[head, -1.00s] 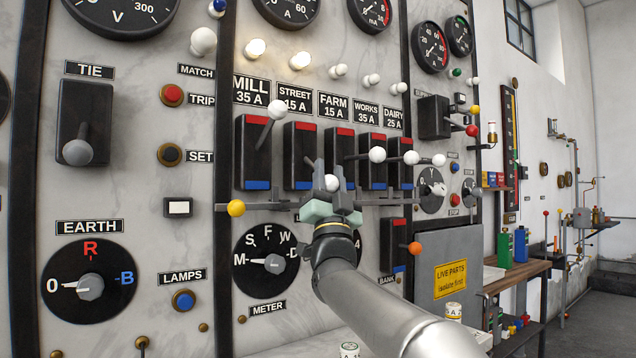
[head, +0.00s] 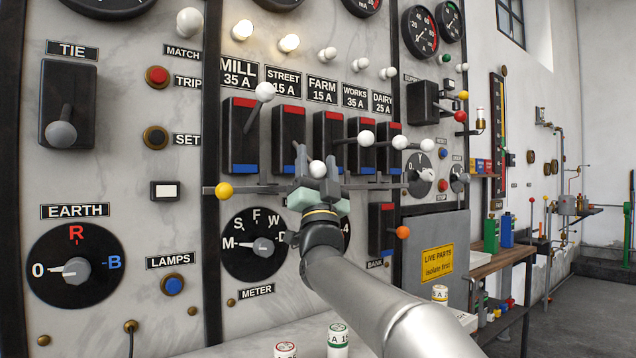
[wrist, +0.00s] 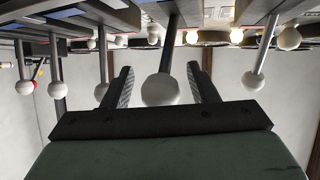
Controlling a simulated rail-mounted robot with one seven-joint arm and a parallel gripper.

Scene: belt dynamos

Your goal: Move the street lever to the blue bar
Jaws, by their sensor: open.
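The street lever's white knob (head: 317,169) stands out from the black street switch (head: 288,138), under the STREET label. The switch has a red bar (head: 287,109) at its top and a blue bar (head: 282,169) at its bottom, partly hidden by my gripper. The lever slants down and outward. My gripper (head: 318,160) is open around the street lever, from the front and slightly below. In the wrist view the knob (wrist: 160,90) sits between my two fingers (wrist: 162,85), with a visible gap on both sides.
The mill lever (head: 264,92) points up, close on the left. The farm (head: 366,138), works (head: 400,142) and dairy (head: 427,144) levers stick out on the right. A horizontal bar with a yellow knob (head: 224,190) runs just below the switches.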

